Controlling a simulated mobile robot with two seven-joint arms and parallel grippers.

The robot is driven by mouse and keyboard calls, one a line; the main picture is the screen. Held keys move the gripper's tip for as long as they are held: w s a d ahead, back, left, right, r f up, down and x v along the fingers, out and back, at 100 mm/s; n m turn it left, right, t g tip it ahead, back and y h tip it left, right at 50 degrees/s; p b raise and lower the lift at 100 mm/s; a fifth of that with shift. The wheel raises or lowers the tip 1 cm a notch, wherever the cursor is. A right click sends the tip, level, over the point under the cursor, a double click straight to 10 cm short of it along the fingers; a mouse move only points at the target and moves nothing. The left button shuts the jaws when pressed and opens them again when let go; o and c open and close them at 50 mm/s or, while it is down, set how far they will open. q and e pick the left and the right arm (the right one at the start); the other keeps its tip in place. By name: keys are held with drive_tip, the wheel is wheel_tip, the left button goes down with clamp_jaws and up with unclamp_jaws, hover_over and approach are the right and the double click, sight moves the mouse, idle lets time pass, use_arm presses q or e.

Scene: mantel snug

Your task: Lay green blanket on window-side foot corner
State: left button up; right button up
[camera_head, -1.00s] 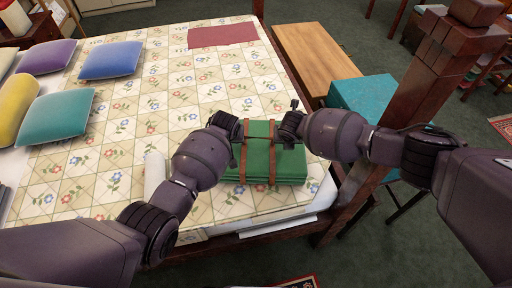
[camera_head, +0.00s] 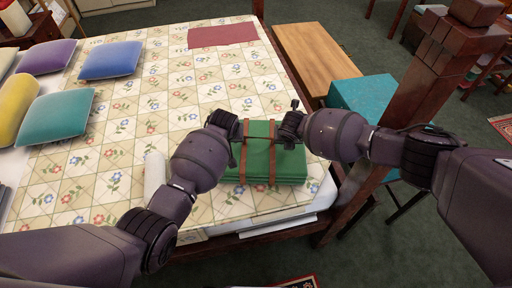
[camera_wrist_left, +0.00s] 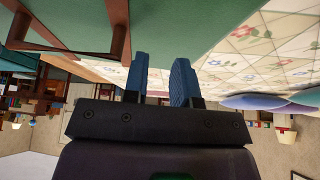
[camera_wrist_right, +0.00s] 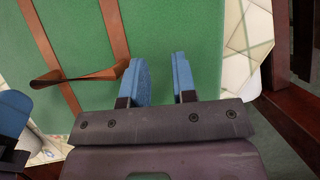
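The green blanket (camera_head: 287,166) is a folded bundle with brown straps. It lies on the patterned bedspread at the near right corner of the bed (camera_head: 130,160). My left gripper (camera_head: 241,130) is at the blanket's far left part, and my right gripper (camera_head: 293,112) is over its far right part. In the left wrist view, the left fingers (camera_wrist_left: 160,82) are apart beside the green cloth (camera_wrist_left: 190,25), with a strap loop off to the left. In the right wrist view, the right fingers (camera_wrist_right: 161,80) are apart, with green cloth (camera_wrist_right: 175,25) showing between them. Whether the fingers touch the cloth is unclear.
A dark wooden bedpost (camera_head: 435,85) rises at the right, near my right arm. A wooden bench (camera_head: 315,60) and a teal box (camera_head: 360,97) stand beyond the bed's right edge. Several pillows (camera_head: 55,115) lie at the left. A maroon cloth (camera_head: 222,36) lies at the far end.

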drive_tip(key=shift+r, duration=0.15)
drive_tip(key=shift+s+r, duration=0.25)
drive_tip(key=shift+r, duration=0.25)
drive_tip(key=shift+v, duration=0.95)
use_arm(q)
drive_tip(key=v, duration=1)
drive_tip(key=shift+s+r, duration=0.15)
drive_tip(key=shift+r, duration=0.05)
use_arm(e)
drive_tip(key=s, duration=1.2)
drive_tip(key=shift+f, duration=0.15)
